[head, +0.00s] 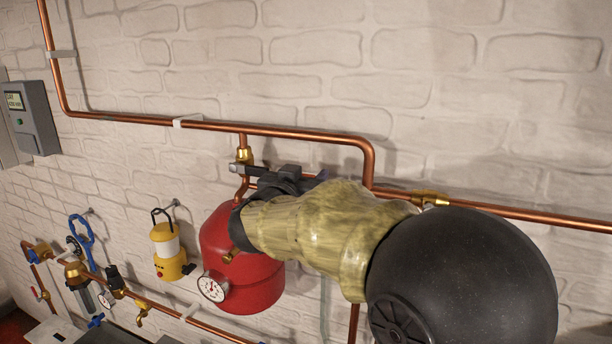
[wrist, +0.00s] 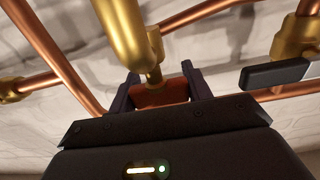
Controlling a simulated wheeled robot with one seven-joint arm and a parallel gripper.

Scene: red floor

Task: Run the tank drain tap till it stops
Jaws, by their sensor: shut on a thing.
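A brass tap (wrist: 124,30) hangs into the wrist view from above, with a short stem and an orange-red handle (wrist: 160,95) at its end. My gripper (wrist: 157,86) has one dark finger on each side of this handle and is shut on it. In the head view my gripper (head: 290,180) is at the copper pipes, above the right side of the red tank (head: 243,280). My own arm hides the held tap there. I see no flowing water in either view.
Another brass valve (wrist: 297,35) with a black lever (wrist: 275,75) is close to the right of my gripper. Copper pipes (head: 290,134) run along the white brick wall. A pressure gauge (head: 212,287), yellow lantern (head: 167,250) and grey wall box (head: 35,117) are to the left.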

